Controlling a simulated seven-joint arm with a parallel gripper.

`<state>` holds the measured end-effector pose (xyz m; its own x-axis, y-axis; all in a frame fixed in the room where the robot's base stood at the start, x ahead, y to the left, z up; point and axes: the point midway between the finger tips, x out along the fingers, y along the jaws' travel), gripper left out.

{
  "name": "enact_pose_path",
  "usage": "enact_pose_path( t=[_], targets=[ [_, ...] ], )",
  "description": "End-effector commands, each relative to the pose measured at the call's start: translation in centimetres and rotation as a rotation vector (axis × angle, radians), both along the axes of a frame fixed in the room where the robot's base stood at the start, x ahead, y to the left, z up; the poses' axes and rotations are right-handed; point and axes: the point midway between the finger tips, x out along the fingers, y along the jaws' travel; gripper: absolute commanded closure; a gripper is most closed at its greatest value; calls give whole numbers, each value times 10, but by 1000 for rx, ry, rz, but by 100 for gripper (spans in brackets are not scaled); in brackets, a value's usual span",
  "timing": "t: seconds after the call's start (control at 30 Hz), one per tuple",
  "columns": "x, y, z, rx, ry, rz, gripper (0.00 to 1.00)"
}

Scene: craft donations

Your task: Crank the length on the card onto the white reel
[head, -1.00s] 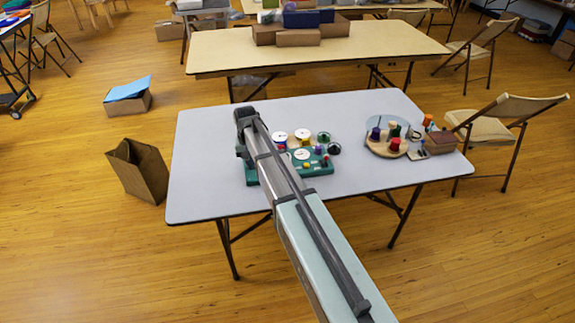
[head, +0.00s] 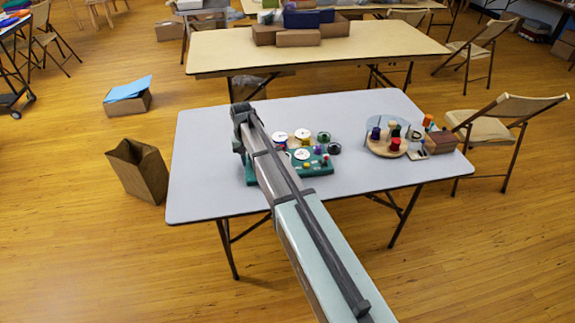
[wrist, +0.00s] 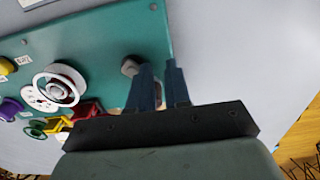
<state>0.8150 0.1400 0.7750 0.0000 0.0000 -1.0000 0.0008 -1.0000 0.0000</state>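The teal winding board (head: 318,170) lies on the grey table and fills the upper left of the wrist view (wrist: 105,45). A white reel with a pale hub (wrist: 60,84) stands on it, overlapping a white dial with dark marks (wrist: 38,98). Several white round parts show on the board in the head view; I cannot tell which is that reel. My gripper (wrist: 161,66) is at the board's edge, its dark fingers close together with a narrow gap. A grey knob (wrist: 130,65) is beside the left finger, partly hidden. I cannot tell whether anything is held. No card's writing is readable.
A round wooden tray (head: 373,147) with coloured spools and a brown box (head: 441,142) stand at the table's right. The table's left side is clear.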

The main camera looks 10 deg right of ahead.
Motion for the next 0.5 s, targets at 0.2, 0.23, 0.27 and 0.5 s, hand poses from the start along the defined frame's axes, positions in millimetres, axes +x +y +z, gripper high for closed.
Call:
enact_pose_path(
  t=[0.2,0.23,0.27,0.5],
  targets=[
    [0,0,0,0,0,0,81],
    [0,0,0,0,0,0,81],
    [0,0,0,0,0,0,81],
    [0,0,12,0,-1,0,81]
  ],
)
